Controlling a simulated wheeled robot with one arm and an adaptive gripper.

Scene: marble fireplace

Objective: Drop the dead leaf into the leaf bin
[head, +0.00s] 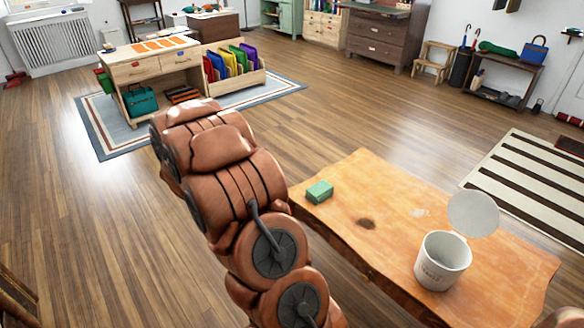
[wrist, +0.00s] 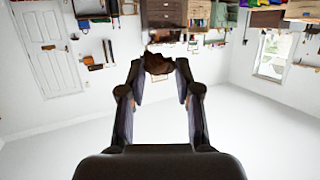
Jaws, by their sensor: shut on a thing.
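The dead leaf (wrist: 156,62) is a small, dark brown, crumpled thing held between my gripper's fingertips in the wrist view. My gripper (wrist: 159,70) is shut on it, with its fingers spread by the leaf's width. In the head view my brown arm fills the middle, and neither the gripper nor the leaf can be made out there. The leaf bin appears to be the white bucket (head: 441,264) with small lettering, standing upright on the wooden table. Its round lid (head: 473,214) is raised behind it, and its mouth is open. The bin does not show in the wrist view.
A small green block (head: 320,191) lies at the far left of the wooden table (head: 372,262). The tabletop between block and bucket is clear. A desk (head: 150,66) and a folder rack stand on a rug farther off. A striped rug (head: 530,180) lies at right.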

